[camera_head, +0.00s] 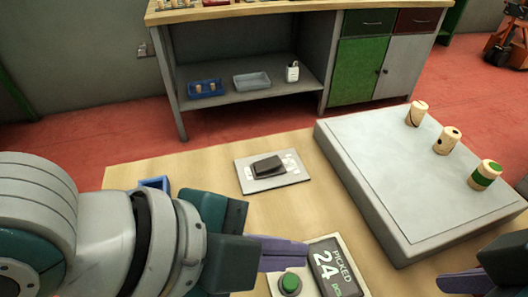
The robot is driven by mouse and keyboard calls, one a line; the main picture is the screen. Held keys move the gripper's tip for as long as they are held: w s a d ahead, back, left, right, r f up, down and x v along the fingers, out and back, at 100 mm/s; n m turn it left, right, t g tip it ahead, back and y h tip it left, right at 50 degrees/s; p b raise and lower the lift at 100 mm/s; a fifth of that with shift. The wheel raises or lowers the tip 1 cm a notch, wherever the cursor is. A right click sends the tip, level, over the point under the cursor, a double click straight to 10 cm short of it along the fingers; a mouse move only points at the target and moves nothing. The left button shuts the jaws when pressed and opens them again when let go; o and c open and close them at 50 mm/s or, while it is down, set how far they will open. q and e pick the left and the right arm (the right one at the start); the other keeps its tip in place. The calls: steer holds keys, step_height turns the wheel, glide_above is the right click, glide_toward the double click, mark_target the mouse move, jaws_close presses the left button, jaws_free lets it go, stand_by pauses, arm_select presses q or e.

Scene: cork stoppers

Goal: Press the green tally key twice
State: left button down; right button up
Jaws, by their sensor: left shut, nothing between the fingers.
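The green tally key (289,283) is a round green button on a light plate at the bottom of the view. Beside it, a dark display (335,267) reads "PICKED 24 pcs". My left gripper (290,253) is shut and empty, with its purple fingers pointing right. Its tips appear just behind the key in the picture; the key's top is uncovered, and I cannot tell the height between them. My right gripper (462,281) shows only partly at the lower right edge, and its opening is hidden.
A grey raised slab (400,165) at right bears three cork stoppers (447,140), one with a green band. A pale board (290,179) with a dark block lies mid-table. A small blue tray (155,183) is partly hidden behind my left arm. A workbench (250,95) stands beyond.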

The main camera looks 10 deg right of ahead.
stand_by(0.3)
jaws_close()
stand_by(0.4)
stand_by(0.8)
stand_by(0.4)
